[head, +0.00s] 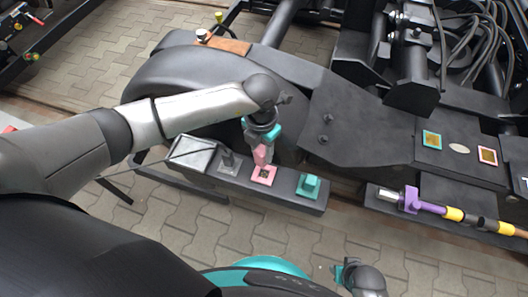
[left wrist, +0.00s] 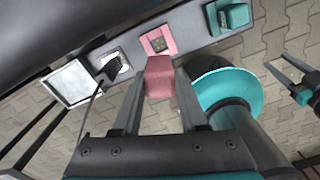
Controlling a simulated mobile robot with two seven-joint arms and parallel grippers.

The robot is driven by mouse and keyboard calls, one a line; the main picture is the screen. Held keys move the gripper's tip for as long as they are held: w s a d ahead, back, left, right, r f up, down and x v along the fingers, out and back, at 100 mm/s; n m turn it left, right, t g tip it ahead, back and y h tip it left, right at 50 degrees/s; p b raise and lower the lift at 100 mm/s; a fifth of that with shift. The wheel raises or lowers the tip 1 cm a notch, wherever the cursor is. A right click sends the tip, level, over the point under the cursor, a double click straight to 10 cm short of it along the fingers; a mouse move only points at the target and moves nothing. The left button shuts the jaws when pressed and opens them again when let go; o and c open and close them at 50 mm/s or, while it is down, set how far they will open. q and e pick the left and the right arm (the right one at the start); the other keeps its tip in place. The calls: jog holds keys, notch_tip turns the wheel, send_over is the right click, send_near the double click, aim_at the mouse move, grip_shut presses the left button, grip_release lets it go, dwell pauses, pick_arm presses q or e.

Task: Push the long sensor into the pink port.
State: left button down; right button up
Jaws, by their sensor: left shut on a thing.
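My left gripper (head: 263,146) is shut on the sensor, a pink block (head: 262,156), just above the grey beam. The block also shows between the fingers in the left wrist view (left wrist: 159,77). The pink port (head: 263,174) is a square pink frame around a dark opening on the beam. In the left wrist view the port (left wrist: 158,41) lies just beyond the block and its opening is uncovered. The block's far end is hidden, so I cannot tell its full length. My right gripper (left wrist: 290,66) has its fingers apart and is empty, away from the beam.
On the beam (head: 228,186), a grey port with a dark part (head: 228,160) stands left of the pink port. A teal block (head: 308,186) sits to its right. A pale box (head: 190,153) is at the beam's left end. A purple and yellow tool (head: 430,207) lies at the right.

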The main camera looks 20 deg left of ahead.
aim_at(264, 162)
pick_arm(q)
jog(key=f+n, duration=0.1)
jog(key=n, duration=0.2)
jog(key=shift+w+d+f+n, duration=0.2)
jog(key=shift+w+f+n, duration=0.15)
jog(key=shift+w+n, duration=0.05)
pick_arm(e)
jog(key=shift+w+a+r, duration=0.25)
jog(key=shift+w+r, duration=0.05)
jog(key=shift+r, duration=0.25)
pick_arm(q)
jog(key=shift+f+b, duration=0.7)
jog(key=shift+b, duration=0.2)
notch_tip(264, 162, down, 2)
jog(key=shift+f+b, duration=0.25)
jog(key=shift+b, duration=0.9)
jog(key=shift+f+b, duration=0.85)
jog(key=shift+f, duration=0.05)
pick_arm(e)
jog(key=w+a+r+t, duration=0.1)
jog(key=w+r, duration=0.3)
jog(key=r, duration=0.6)
jog(key=shift+w+a+r+t, duration=0.2)
jog(key=shift+r+t, duration=0.1)
jog(key=shift+r, duration=0.05)
pick_arm(q)
jog(key=shift+p, duration=0.35)
pick_arm(e)
jog(key=shift+r, duration=0.4)
